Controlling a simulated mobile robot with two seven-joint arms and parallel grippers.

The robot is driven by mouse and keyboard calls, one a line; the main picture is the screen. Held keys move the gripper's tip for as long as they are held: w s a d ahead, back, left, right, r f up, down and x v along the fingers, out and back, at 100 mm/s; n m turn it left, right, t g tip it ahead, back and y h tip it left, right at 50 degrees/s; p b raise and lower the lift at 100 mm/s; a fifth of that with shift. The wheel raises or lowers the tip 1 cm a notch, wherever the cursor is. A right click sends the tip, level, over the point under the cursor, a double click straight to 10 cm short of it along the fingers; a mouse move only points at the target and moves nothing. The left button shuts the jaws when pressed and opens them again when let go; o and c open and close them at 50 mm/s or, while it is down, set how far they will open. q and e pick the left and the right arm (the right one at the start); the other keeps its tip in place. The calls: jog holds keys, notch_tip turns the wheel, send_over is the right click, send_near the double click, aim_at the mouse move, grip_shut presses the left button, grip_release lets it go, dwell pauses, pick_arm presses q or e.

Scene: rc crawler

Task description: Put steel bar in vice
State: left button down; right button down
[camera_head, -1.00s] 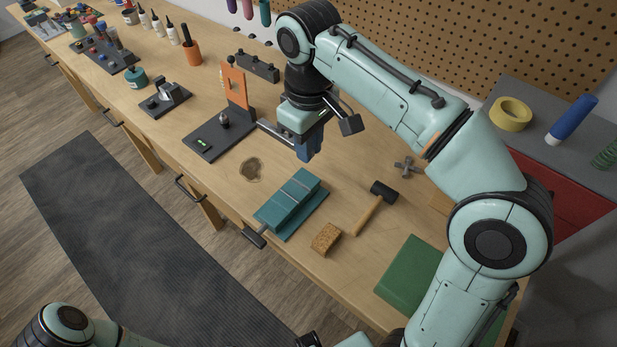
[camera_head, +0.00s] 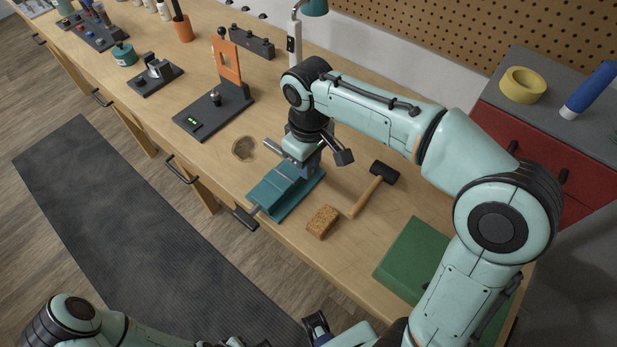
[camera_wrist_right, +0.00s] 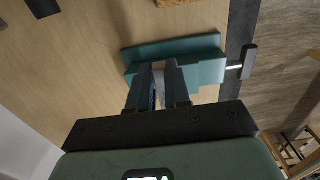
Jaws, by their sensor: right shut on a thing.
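The teal vice (camera_head: 277,196) stands on the wooden bench near its front edge. It also shows in the wrist view (camera_wrist_right: 205,70), with its handle to the right. My right gripper (camera_head: 311,167) points down at the back right end of the vice. In the wrist view its fingers (camera_wrist_right: 161,68) are shut on the steel bar (camera_wrist_right: 158,88), a pale grey piece that is mostly hidden between them. I cannot tell whether the bar touches the vice jaws. Only part of what appears to be my left gripper (camera_head: 318,325) shows at the bottom edge.
A cork-coloured block (camera_head: 322,222) and a hammer (camera_head: 368,193) lie right of the vice. A green mat (camera_head: 413,258) is further right. A dark stand with an orange upright (camera_head: 228,62) is behind left. A brown stain (camera_head: 244,149) marks the bench beside the vice.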

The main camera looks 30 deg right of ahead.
jog(key=shift+f+b, duration=0.35)
jog(key=shift+f, duration=2.1)
jog(key=shift+f, duration=0.2)
jog(key=c, duration=1.1)
grip_release()
notch_tip(320, 180, up, 12)
jog(key=shift+r+p, duration=0.25)
jog(key=shift+p, duration=0.95)
